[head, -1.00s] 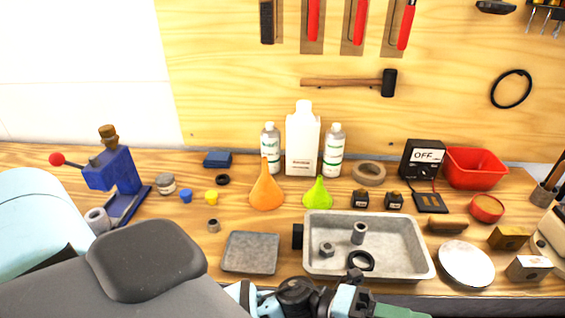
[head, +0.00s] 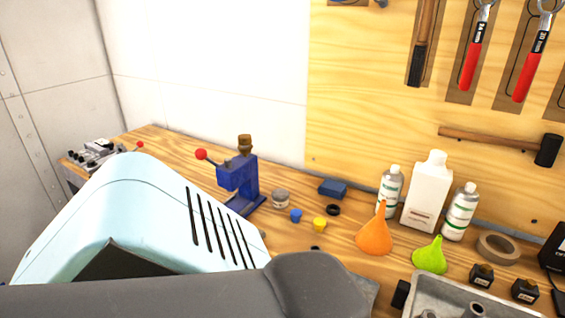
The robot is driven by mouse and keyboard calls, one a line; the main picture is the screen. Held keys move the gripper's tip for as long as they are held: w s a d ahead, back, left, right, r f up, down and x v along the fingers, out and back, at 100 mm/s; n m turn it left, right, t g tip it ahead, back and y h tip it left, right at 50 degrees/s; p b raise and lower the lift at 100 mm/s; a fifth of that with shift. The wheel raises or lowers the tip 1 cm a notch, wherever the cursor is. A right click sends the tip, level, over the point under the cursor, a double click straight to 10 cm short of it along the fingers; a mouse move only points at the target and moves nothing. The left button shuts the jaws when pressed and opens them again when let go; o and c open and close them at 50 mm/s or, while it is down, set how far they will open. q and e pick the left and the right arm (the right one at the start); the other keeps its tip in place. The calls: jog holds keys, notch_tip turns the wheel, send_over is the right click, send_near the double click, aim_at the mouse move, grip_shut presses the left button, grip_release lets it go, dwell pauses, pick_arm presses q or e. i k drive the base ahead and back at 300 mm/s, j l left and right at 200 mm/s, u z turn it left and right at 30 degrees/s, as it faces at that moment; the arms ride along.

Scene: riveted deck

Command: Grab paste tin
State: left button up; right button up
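A small round tin (head: 281,199) with a grey lid and a pale label stands upright on the wooden bench, just right of the blue press. It looks like the paste tin, but its label is too small to read. Nothing is touching it. Neither of my grippers is in view. A large pale-blue and dark-grey part of my own body fills the lower left and hides the bench there.
The blue press (head: 238,186) with a red-knobbed lever stands left of the tin. A blue cap (head: 295,216), yellow cap (head: 319,224), black ring (head: 333,210) and blue block (head: 333,188) lie to its right. Farther right are an orange funnel (head: 375,236), bottles and a metal tray (head: 425,285).

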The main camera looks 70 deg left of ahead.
aim_at(280, 197)
jog(key=i+j+u, duration=0.15)
jog(key=u, duration=2.1)
